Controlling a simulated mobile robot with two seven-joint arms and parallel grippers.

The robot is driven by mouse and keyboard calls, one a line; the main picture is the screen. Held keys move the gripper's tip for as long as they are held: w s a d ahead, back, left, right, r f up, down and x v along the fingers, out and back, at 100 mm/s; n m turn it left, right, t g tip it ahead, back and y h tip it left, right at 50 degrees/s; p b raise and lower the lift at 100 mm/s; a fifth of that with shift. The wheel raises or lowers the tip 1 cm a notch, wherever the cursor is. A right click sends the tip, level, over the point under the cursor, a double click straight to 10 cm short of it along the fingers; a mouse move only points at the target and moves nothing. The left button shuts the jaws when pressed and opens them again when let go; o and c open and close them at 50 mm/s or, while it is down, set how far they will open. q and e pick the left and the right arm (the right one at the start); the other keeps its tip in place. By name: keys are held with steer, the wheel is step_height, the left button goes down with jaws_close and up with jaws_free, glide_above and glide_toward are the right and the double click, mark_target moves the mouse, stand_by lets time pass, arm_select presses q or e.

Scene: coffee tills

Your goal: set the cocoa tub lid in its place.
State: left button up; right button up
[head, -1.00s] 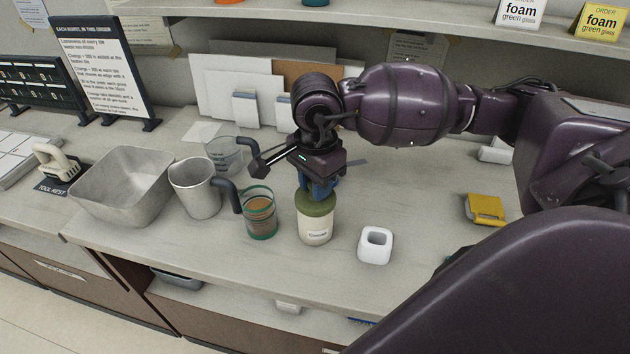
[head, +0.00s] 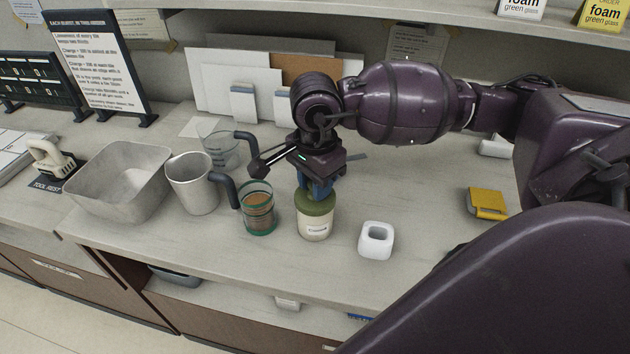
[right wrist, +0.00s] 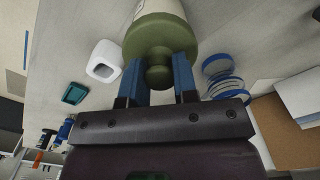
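The cocoa tub (head: 314,229) is a cream cylinder with a dark-lettered label, upright on the counter. Its olive-green lid (head: 314,204) is level on top and lined up with the tub; I see no clear gap between them. My right gripper (head: 319,188) points down from above with its blue fingers at the lid's knob. In the right wrist view the fingers (right wrist: 160,78) stand on both sides of the round green knob (right wrist: 158,76), close against it, and the lid (right wrist: 158,38) covers the tub's mouth. My left gripper is not in view.
A green-banded glass (head: 258,210) with brown contents stands close left of the tub. A metal pitcher (head: 192,185), clear measuring jug (head: 221,148) and metal bin (head: 115,180) are further left. A white square holder (head: 376,240) stands right; a yellow item (head: 486,204) lies further right.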

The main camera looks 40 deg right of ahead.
steer(key=o, duration=0.4)
steer(key=shift+o, duration=0.2)
steer(key=shift+r, duration=0.25)
step_height(320, 180, up, 9)
steer(key=shift+r, duration=0.65)
